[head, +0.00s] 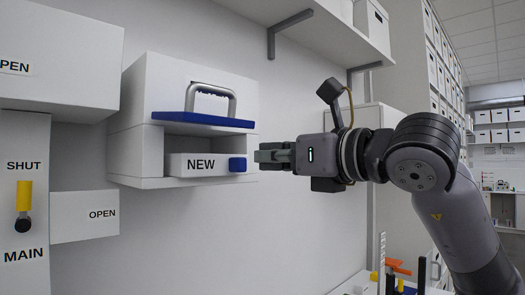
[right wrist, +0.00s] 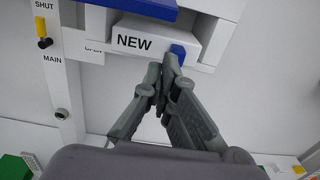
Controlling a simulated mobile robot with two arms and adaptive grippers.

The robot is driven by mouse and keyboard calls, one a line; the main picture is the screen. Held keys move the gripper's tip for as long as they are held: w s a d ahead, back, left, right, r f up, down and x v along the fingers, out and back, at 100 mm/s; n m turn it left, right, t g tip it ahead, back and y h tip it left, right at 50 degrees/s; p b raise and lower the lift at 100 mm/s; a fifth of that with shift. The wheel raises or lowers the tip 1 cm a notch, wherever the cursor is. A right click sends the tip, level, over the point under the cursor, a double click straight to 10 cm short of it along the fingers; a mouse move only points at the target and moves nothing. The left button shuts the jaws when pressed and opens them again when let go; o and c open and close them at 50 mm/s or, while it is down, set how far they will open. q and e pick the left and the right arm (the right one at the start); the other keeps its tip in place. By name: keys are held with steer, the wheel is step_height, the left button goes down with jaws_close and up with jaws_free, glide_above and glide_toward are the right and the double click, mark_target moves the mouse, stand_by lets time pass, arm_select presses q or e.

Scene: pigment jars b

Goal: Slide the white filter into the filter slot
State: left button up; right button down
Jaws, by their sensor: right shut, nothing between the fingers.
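The white filter (head: 200,165) is a flat block marked NEW with a blue tab (head: 237,164) at the right of its front. It lies in the filter slot (head: 180,143), the opening low in the white wall housing. How deep it sits is hard to tell; in the right wrist view the filter (right wrist: 150,40) shows its front and top. My right gripper (head: 262,156) is shut and empty, its fingertips close to the blue tab. In the right wrist view the fingertips (right wrist: 163,64) are just below the tab (right wrist: 178,51); contact is unclear. My left gripper is out of view.
A blue-edged flap (head: 203,121) with a grey handle (head: 212,98) hangs over the slot. A panel (head: 25,195) marked SHUT and MAIN with a yellow-handled lever (head: 24,200) is at left. A shelf (head: 300,22) is above. Small coloured items stand on a surface at bottom right.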

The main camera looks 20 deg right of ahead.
steer(key=p, duration=0.3)
glide_toward(220, 158)
steer(key=w, duration=0.2)
steer(key=p+x, duration=0.1)
steer(key=x, duration=0.1)
steer(key=p+x, duration=0.1)
steer(key=x, duration=0.1)
steer(key=shift+w+a+r, duration=0.1)
steer(key=shift+a+r, duration=0.05)
steer(key=shift+a, duration=0.25)
steer(key=shift+w, duration=0.2)
arm_select(q)
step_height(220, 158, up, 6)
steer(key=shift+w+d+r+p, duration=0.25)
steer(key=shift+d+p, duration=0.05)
steer(key=shift+p, duration=0.05)
arm_select(e)
steer(key=shift+w+a, duration=0.1)
steer(key=shift+w, duration=0.05)
